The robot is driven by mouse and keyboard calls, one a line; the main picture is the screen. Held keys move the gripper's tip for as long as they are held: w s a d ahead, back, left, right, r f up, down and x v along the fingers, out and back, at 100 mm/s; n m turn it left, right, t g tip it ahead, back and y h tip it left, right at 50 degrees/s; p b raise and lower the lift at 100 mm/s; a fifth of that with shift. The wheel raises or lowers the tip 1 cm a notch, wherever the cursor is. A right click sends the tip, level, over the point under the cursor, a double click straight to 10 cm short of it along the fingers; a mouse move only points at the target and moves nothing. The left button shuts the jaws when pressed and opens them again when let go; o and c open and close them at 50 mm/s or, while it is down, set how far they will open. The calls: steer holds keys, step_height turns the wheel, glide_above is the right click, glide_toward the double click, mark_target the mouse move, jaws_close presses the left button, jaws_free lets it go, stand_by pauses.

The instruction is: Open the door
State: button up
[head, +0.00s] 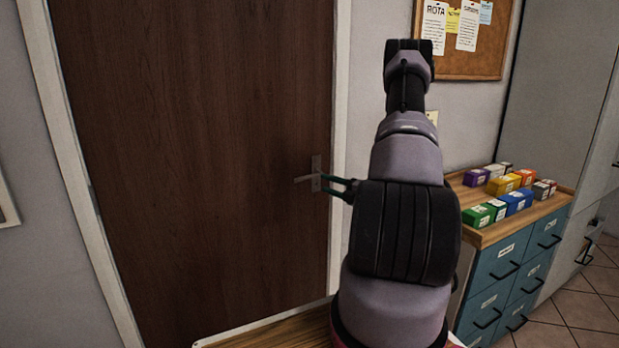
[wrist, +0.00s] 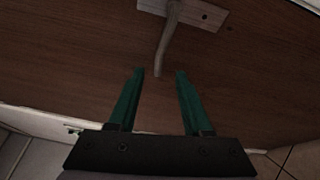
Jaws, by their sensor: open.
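The dark brown wooden door (head: 195,150) stands shut in its white frame, in the left half of the head view. Its metal lever handle (head: 305,178) sits on a plate near the right edge and points left. In the wrist view the handle (wrist: 166,45) hangs down from its plate at the top, its tip between and just beyond my fingertips. My gripper (wrist: 158,72) is open, with two green fingers and nothing between them. In the head view my gripper (head: 335,182) is just right of the handle, partly hidden by my arm. Contact cannot be told.
A blue drawer cabinet (head: 510,270) with a wooden top and several coloured boxes (head: 505,184) stands at the right. A cork board (head: 475,40) hangs on the wall above. A wooden surface (head: 280,332) lies at the bottom, in front of the door. Tiled floor shows at lower right.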

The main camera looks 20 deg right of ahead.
mark_target(309, 178)
steer(key=x, duration=0.9)
steer(key=shift+w+a, duration=0.15)
steer(key=shift+w, duration=0.15)
jaws_close()
stand_by(1.0)
